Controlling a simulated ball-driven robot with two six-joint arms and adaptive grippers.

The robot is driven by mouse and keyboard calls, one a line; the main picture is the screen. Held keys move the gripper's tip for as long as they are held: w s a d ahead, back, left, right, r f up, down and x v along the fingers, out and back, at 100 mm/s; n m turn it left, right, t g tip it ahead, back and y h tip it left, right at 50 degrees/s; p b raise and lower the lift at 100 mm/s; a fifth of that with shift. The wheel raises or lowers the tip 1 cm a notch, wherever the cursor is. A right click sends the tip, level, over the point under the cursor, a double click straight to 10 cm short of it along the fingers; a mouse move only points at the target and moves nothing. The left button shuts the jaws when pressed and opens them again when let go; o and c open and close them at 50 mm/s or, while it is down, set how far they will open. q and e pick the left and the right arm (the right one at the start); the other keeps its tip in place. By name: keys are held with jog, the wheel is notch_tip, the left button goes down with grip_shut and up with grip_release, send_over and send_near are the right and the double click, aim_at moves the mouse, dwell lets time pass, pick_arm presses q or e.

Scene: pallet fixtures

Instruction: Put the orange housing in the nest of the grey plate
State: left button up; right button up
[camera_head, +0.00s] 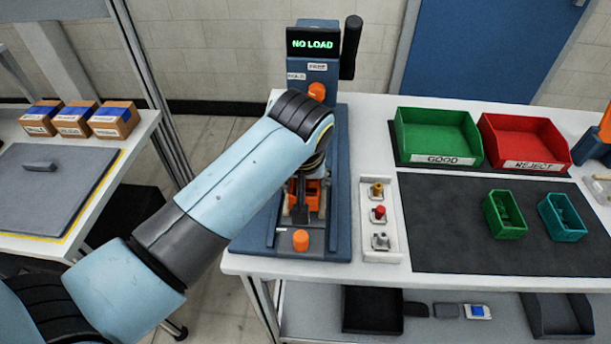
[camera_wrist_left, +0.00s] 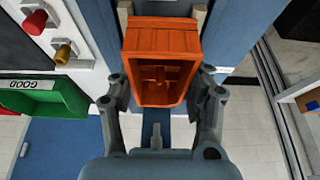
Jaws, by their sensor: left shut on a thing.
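The orange housing (camera_head: 312,192) is an open box with inner ribs. It is in my left gripper (camera_head: 303,205), over the blue press fixture. In the left wrist view the housing (camera_wrist_left: 160,42) sits between the two fingers of my left gripper (camera_wrist_left: 162,88), which is shut on it. Pale upright bars (camera_wrist_left: 199,14) stand close to the housing's far corners. My left arm and the housing cover the middle of the fixture. I cannot pick out the grey plate's nest, or tell whether the housing touches it. My right gripper is out of view.
The press's display (camera_head: 313,43) reads NO LOAD. An orange knob (camera_head: 301,240) is at the fixture's front. A strip of small coloured parts (camera_head: 380,215) stands close on its right. Green (camera_head: 438,145) and red (camera_head: 520,150) bins stand farther right, behind a dark mat (camera_head: 450,235).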

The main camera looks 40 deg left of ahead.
pick_arm(q)
jog(key=shift+f, duration=0.65)
dwell(0.6)
jog(key=shift+p, duration=0.5)
dwell(1.1)
jog(key=shift+f, duration=0.35)
dwell(0.4)
jog(key=o, duration=1.3)
jog(key=v, duration=0.7)
jog(key=shift+s+d+r, duration=0.1)
jog(key=shift+d+r, duration=0.05)
jog(key=shift+r, duration=0.05)
jog(key=shift+f, duration=0.1)
